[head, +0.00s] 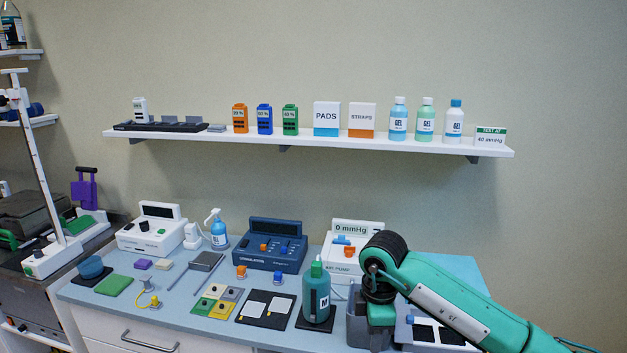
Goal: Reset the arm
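My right arm (445,300) comes in from the lower right, teal with black joints, and bends downward at its end. The end of my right gripper (381,315) points down at a grey open bin (356,322) on the counter. Its fingertips are hidden, so I cannot tell whether it is open or holds anything. A green bottle (317,295) stands just left of the bin on a dark pad. My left gripper is not in view.
The counter (195,335) holds a white unit (152,228), a blue stimulator (268,245) and a white pump (352,245) reading 0 mmHg. A white device (440,335) lies below my arm. A wall shelf (330,140) carries boxes and bottles.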

